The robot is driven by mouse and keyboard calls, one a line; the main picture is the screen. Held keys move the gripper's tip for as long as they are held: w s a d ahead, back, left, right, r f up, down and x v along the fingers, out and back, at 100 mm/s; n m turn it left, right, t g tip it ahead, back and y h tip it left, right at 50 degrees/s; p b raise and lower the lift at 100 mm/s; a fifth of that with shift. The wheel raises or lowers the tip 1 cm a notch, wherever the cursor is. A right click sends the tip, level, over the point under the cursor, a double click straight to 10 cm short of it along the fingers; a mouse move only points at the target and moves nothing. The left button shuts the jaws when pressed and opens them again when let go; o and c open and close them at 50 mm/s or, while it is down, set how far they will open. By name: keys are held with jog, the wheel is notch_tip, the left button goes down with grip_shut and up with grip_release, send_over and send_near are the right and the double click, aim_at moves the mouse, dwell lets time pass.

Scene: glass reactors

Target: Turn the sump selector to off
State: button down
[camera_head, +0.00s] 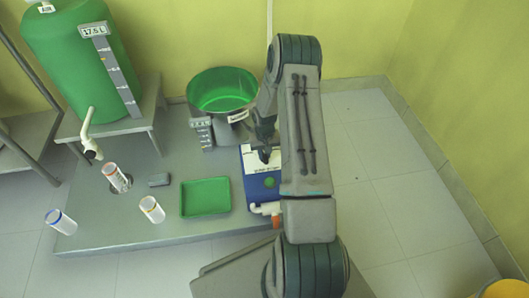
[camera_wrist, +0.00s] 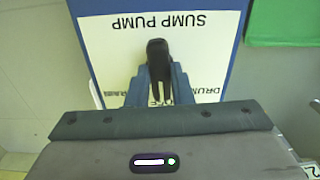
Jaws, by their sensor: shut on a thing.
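The sump selector (camera_wrist: 157,50) is a black bar-shaped knob on the white panel marked "SUMP PUMP" (camera_wrist: 205,45). In the wrist view the bar runs roughly up and down the picture. My gripper (camera_wrist: 160,76) is shut on it, with a blue-grey finger on each side. Small labels, partly readable as "DRUM", lie below the knob; the fingers hide part of them. In the head view my gripper (camera_head: 265,147) reaches down to the panel on top of the blue pump box (camera_head: 262,192). I cannot tell which label the selector points at.
A green-lined steel tub (camera_head: 222,90) stands behind the box. A green tray (camera_head: 205,197) lies to its left.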

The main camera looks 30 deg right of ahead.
jog(key=shift+m, duration=0.3)
jog(key=c, duration=1.3)
grip_release()
notch_tip(320, 180, up, 14)
jog(key=p, duration=0.5)
jog(key=shift+f+p, duration=0.1)
jog(key=shift+p, duration=0.2)
